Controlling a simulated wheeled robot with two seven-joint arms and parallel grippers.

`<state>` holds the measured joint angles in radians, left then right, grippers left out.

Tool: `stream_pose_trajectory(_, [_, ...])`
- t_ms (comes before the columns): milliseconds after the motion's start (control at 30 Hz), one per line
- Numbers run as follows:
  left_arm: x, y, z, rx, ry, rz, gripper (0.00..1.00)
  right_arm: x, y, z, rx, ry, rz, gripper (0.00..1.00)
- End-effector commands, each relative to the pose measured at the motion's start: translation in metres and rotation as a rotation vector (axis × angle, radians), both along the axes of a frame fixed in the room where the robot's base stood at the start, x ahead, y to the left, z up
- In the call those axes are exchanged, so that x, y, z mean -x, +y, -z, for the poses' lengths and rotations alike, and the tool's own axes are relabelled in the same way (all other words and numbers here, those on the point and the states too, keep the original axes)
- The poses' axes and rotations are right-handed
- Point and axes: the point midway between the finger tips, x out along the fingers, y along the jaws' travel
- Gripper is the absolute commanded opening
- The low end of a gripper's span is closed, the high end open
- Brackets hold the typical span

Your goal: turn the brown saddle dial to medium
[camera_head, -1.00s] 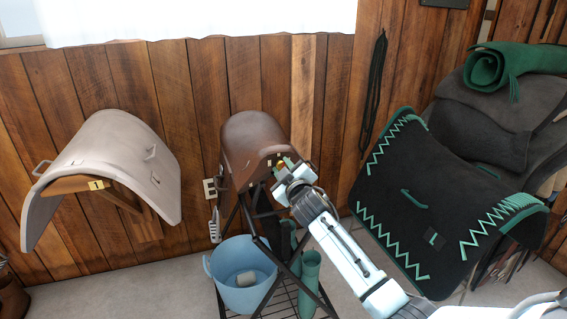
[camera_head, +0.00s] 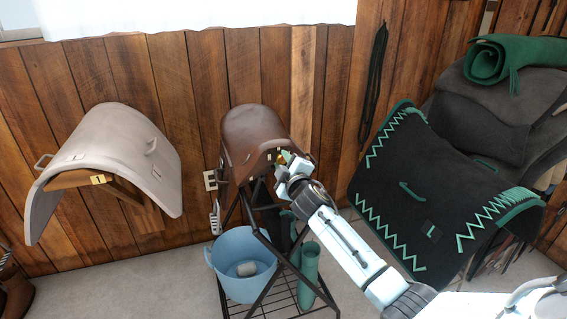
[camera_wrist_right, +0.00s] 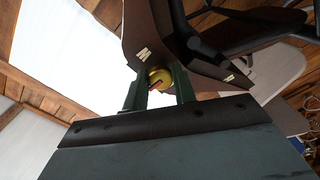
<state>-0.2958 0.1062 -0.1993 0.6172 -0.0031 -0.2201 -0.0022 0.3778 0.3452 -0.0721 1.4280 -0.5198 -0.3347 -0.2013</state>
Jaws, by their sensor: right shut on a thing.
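The brown saddle (camera_head: 250,135) sits on a dark metal stand in the middle of the head view. Its front end shows in the right wrist view (camera_wrist_right: 188,50), with small pale labels on it. A yellow round dial (camera_wrist_right: 160,78) with a red mark is on that end. My right gripper (camera_head: 284,158) is at the saddle's front end. In the right wrist view its two green fingers (camera_wrist_right: 160,92) are on either side of the dial, shut on it. The dial's setting cannot be read. My left gripper is not in view.
A blue bucket (camera_head: 228,268) and green boots (camera_head: 309,275) stand on the rack below the saddle. A pale saddle (camera_head: 125,145) on a wall bracket is at left. A black and green saddle pad (camera_head: 425,195) is at right.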

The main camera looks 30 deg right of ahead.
Motion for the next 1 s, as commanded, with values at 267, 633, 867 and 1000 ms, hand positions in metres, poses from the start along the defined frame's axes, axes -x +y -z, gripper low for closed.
stream_pose_trajectory(267, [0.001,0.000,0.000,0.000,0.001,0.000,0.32,0.000,0.000,-0.001,-0.001,-0.002,0.000,0.46])
stream_pose_trajectory(633, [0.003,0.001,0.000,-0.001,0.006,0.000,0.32,0.003,0.001,0.000,-0.002,0.000,0.000,0.48])
stream_pose_trajectory(867, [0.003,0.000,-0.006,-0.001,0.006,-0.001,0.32,0.032,0.008,0.000,-0.002,0.001,-0.002,0.48])
stream_pose_trajectory(1000, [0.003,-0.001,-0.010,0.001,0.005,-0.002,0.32,0.060,0.015,0.000,-0.002,0.000,-0.001,0.48])
